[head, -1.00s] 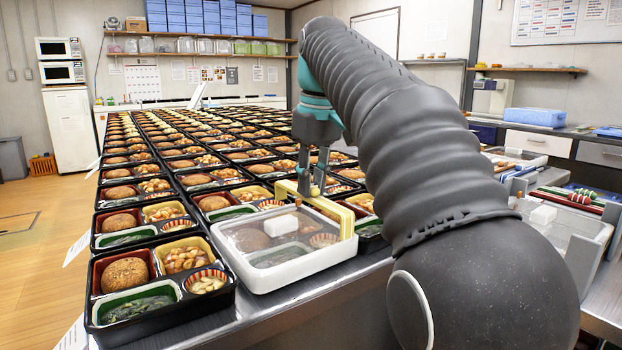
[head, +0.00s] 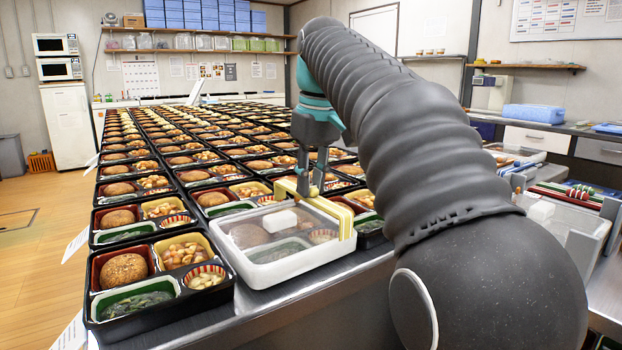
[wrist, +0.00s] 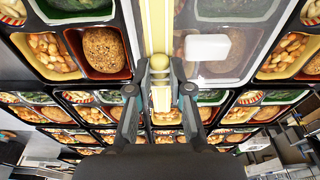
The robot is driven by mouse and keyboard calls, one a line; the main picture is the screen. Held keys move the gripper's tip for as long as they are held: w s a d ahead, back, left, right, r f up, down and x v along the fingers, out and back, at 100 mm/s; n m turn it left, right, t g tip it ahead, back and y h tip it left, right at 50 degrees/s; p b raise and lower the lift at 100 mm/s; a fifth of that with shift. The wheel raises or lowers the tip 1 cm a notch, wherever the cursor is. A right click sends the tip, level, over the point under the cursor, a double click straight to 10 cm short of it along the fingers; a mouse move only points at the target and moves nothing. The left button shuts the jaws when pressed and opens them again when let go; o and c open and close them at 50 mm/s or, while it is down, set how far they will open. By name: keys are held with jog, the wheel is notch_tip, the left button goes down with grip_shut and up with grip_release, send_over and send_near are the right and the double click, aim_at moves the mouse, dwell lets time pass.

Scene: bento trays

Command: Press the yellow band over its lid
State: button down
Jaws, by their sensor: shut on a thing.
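The pale yellow band (head: 328,209) lies lengthwise along the right-hand side of a white-rimmed box with a clear lid (head: 262,250). Its near end bends down at the front right corner. A white block (head: 280,219) sits on the lid.
Open black bento trays (head: 120,290) with food stand close together left of and behind the box. The metal counter edge (head: 300,305) runs in front. At the right, a container with a white block (head: 541,211) stands beside a rack of coloured rods (head: 575,200).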

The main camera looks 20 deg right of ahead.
jog(key=shift+f+b, duration=0.4)
jog(key=shift+f, duration=0.3)
jog(key=shift+f+b, duration=0.45)
jog(key=shift+f, duration=0.35)
jog(key=shift+f, duration=0.2)
dwell(0.8)
jog(key=c, duration=1)
grip_release()
jog(key=shift+o, duration=0.5)
jog(key=o, duration=0.5)
jog(key=shift+c, duration=0.2)
